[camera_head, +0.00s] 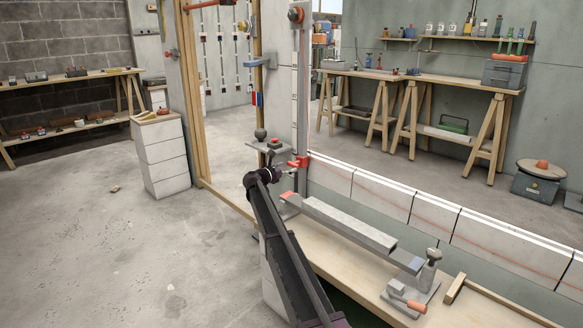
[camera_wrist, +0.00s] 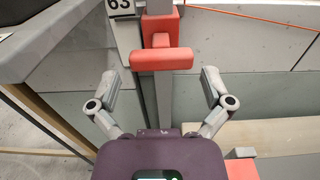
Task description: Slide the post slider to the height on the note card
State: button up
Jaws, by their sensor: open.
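The grey upright post (camera_head: 303,85) stands behind the bench with a pale scale strip along its left side. The red post slider (camera_head: 299,161) sits low on the post. In the wrist view the slider (camera_wrist: 160,20) wraps the post, and its red handle bar (camera_wrist: 160,60) sticks out toward me. A scale plate (camera_wrist: 121,8) reading 63 is beside the slider's left edge. My gripper (camera_wrist: 160,79) is open, its fingers apart on either side of the post, just short of the handle. In the head view my gripper (camera_head: 276,150) is left of the slider. I cannot make out a note card.
A long grey metal channel (camera_head: 345,222) lies on the wooden bench (camera_head: 385,290). A clamp-like tool with an orange handle (camera_head: 407,297) stands at the bench's right. A low pale block wall (camera_head: 400,200) runs behind. Open floor (camera_head: 90,230) lies to the left.

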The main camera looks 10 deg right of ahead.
jog(key=v, duration=0.9)
jog(key=shift+a, duration=0.2)
jog(key=shift+s, duration=0.1)
jog(key=shift+s, duration=0.1)
